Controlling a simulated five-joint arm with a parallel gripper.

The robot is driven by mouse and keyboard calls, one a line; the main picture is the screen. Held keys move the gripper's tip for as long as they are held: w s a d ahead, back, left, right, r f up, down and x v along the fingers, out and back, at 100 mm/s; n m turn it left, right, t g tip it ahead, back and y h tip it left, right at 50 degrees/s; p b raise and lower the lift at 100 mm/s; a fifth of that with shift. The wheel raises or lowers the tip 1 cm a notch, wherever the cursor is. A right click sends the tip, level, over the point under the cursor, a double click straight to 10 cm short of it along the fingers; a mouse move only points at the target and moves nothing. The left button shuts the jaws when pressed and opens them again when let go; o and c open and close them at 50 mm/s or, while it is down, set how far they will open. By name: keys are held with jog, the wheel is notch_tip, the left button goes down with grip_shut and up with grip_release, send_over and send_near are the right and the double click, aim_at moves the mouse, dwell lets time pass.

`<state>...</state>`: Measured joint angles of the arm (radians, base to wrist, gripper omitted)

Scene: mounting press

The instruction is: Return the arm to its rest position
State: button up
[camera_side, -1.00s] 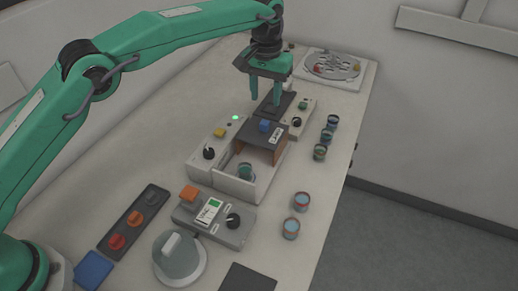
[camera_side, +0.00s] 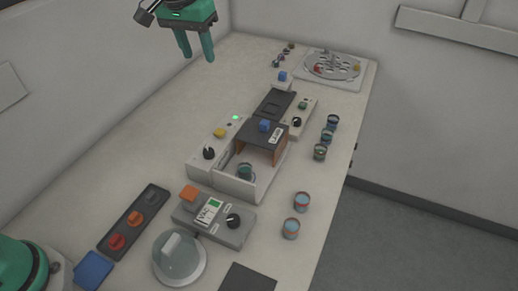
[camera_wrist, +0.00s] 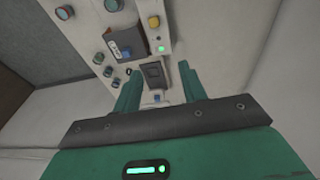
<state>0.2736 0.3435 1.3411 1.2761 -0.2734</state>
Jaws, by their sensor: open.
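My gripper (camera_side: 196,45) is high above the far left part of the bench in the side view. Its two green fingers point down, apart and empty, touching nothing. In the wrist view the fingers (camera_wrist: 158,85) frame the bench from above, with nothing between them in their grasp. The mounting press (camera_side: 240,160) stands mid-bench with a dark cover, a blue knob on top and a cup (camera_side: 245,171) inside its open front. A green light (camera_side: 235,117) is lit on its left panel.
Several cups (camera_side: 320,152) stand along the right edge. A round tray (camera_side: 333,66) is at the far end. A control box (camera_side: 214,217), a round lidded device (camera_side: 180,257) and a dark strip with red and orange buttons (camera_side: 134,222) are in front. The bench's left side is clear.

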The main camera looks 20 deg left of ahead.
jog(key=s+a+r+t, duration=0.25)
jog(key=s+a, duration=0.65)
jog(key=s, duration=0.6)
jog(key=s+a+f, duration=0.2)
jog(key=s+f, duration=0.1)
jog(key=s, duration=0.3)
jog(key=s+a+f+t, duration=0.1)
jog(key=s+a+f, duration=0.2)
jog(key=s, duration=0.3)
jog(key=shift+s+f+y, duration=0.3)
jog(key=shift+f, duration=0.15)
